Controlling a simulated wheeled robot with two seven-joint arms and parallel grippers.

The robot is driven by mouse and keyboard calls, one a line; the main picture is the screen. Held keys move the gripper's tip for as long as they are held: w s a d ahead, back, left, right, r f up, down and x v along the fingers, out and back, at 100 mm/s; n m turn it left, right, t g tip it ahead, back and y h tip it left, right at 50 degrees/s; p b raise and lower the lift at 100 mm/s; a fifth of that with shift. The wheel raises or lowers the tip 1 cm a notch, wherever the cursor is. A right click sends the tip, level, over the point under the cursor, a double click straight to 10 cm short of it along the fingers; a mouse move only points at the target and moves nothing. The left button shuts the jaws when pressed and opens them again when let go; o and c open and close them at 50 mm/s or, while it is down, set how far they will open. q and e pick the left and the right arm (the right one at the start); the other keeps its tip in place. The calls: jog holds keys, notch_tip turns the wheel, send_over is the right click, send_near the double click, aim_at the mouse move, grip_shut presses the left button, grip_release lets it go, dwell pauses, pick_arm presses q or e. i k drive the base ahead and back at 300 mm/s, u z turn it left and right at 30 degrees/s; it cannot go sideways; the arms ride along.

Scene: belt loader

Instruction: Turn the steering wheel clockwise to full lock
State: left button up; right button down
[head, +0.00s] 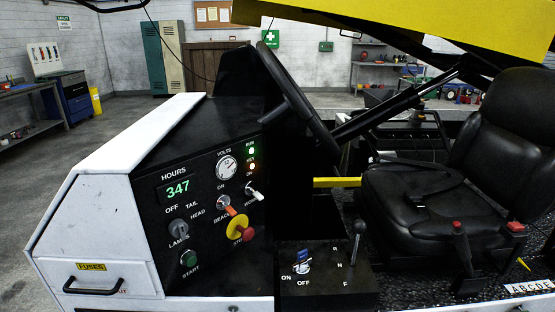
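The black steering wheel (296,98) is seen nearly edge-on in the head view, tilted, at the upper middle. It sits above and behind the black control panel (213,200), in front of the black seat (420,190). Its spokes and hub are mostly hidden by this angle, so its turn angle cannot be told. Neither of my grippers shows in the head view, and nothing is seen touching the wheel.
The panel carries a red and yellow stop button (240,226), a green start button (188,259) and switches. A gear lever (357,238) stands below the wheel. A yellow canopy (420,28) hangs above. Open floor (100,135) lies at the left.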

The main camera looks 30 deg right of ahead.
aim_at(293, 95)
jog(key=z, duration=1.1)
jog(key=k, duration=0.25)
